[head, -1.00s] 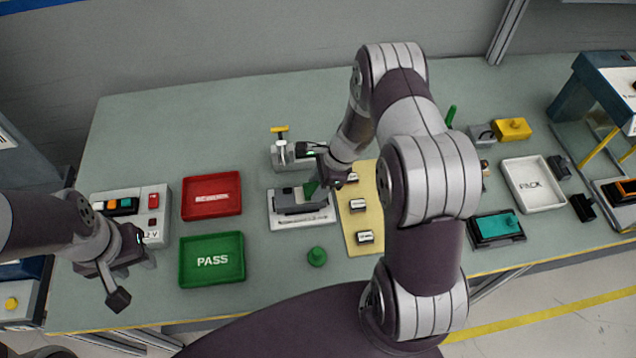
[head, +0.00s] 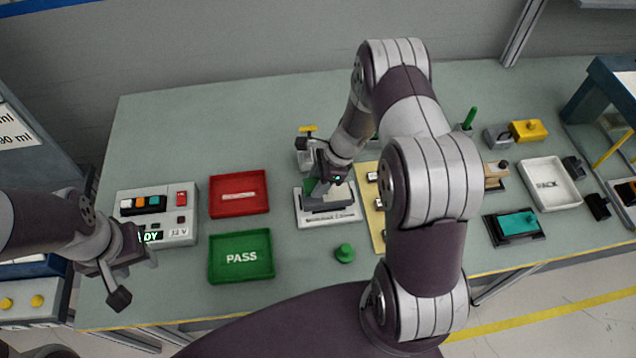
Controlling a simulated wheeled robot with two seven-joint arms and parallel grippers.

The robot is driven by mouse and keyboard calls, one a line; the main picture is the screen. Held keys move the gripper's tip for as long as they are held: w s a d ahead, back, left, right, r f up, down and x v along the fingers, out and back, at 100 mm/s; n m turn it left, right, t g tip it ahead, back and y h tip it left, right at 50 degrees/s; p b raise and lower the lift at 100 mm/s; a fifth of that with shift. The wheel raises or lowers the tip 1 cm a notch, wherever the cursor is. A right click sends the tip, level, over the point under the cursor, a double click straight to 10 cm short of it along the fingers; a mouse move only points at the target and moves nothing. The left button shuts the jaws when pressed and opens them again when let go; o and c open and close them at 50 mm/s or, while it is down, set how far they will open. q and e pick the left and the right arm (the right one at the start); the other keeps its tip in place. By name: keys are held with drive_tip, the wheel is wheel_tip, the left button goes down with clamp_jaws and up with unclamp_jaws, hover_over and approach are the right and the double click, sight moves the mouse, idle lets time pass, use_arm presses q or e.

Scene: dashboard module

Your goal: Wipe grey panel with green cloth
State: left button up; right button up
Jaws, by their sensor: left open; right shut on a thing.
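The grey panel (head: 328,204) sits on a white labelled fixture (head: 318,220) in the middle of the bench. My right gripper (head: 322,182) is over the panel's left and back part, shut on the green cloth (head: 310,187). Only a small green piece of cloth shows at the gripper's left side. The cloth is right at the panel, but I cannot tell if it touches. My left gripper (head: 132,278) is open and empty, in front of the control box with the lit display.
A red tray (head: 238,208) and green PASS tray (head: 241,279) stand left of the fixture. A green knob-shaped piece (head: 345,253) stands in front. A yellow mat (head: 376,232) with small parts lies to the right, partly behind my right arm. The control box (head: 183,230) is at left.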

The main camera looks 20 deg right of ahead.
drive_tip(key=p+v, duration=0.2)
drive_tip(key=shift+s+d+r, duration=0.1)
drive_tip(key=shift+d+r, duration=0.05)
drive_tip(key=shift+r, duration=0.6)
drive_tip(key=shift+a+r+p, duration=0.3)
drive_tip(key=shift+r+p, duration=0.75)
drive_tip(key=shift+p, duration=0.05)
drive_tip(key=shift+r, duration=0.1)
use_arm(q)
wheel_tip(320, 180, up, 5)
drive_tip(key=shift+r, duration=0.1)
use_arm(e)
drive_tip(key=shift+d, duration=0.1)
